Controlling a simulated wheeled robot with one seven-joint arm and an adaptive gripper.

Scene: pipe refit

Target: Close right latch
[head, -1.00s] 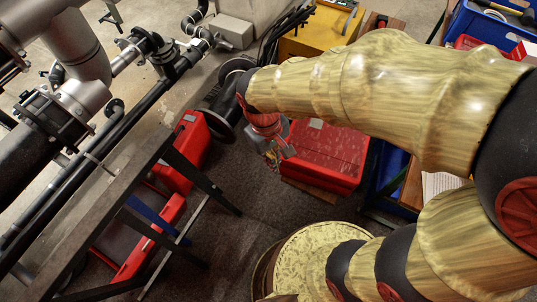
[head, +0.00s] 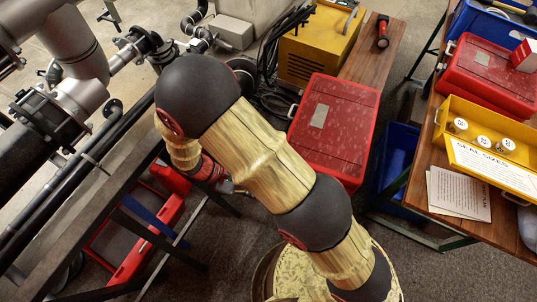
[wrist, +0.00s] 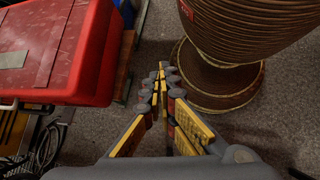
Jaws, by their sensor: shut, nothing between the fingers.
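My gripper (wrist: 161,80) is shut and empty in the wrist view, its yellow-padded fingers together above the dark carpet. In the head view my gripper (head: 230,188) is small and partly covered by my arm, left of the closed red case (head: 338,128). The red case also shows at the left of the wrist view (wrist: 60,50), apart from my fingers. Its lid is down and a pale handle (head: 292,112) shows on its left side. I cannot make out a right latch on it or tell a latch's state.
An open red case (head: 128,262) lies on the floor under the bench (head: 75,215). A yellow box (head: 318,45) stands behind the closed case. Another red case (head: 490,75) and a yellow seal tray (head: 480,128) are on the right table. Carpet is free at centre.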

